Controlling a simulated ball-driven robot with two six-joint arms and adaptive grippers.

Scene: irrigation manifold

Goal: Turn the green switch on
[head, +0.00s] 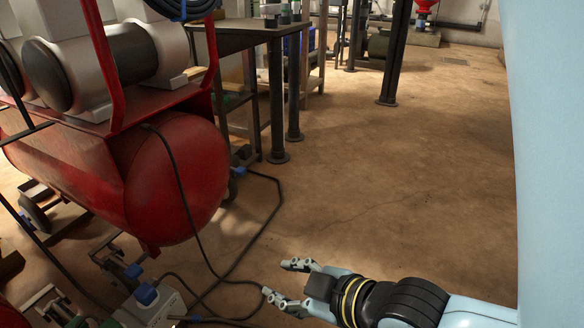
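I see no green switch that I can make out clearly. A pale grey box (158,308) with a blue plug (146,293) sits low at the bottom left, with dark cables around it, cut by the lower frame edge. Small green parts show beside it, too small to tell what they are. My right gripper (277,279) comes in from the lower right, pointing left, its two fingers apart and nothing between them. It is to the right of the grey box, apart from it in the picture. My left gripper is not in view.
A red compressor tank (175,180) on wheels fills the left. A dark metal table (247,27) stands behind it. Black cables (270,210) run across the floor. A pale blue surface (550,150) blocks the right edge. The brown floor (400,170) in the middle is clear.

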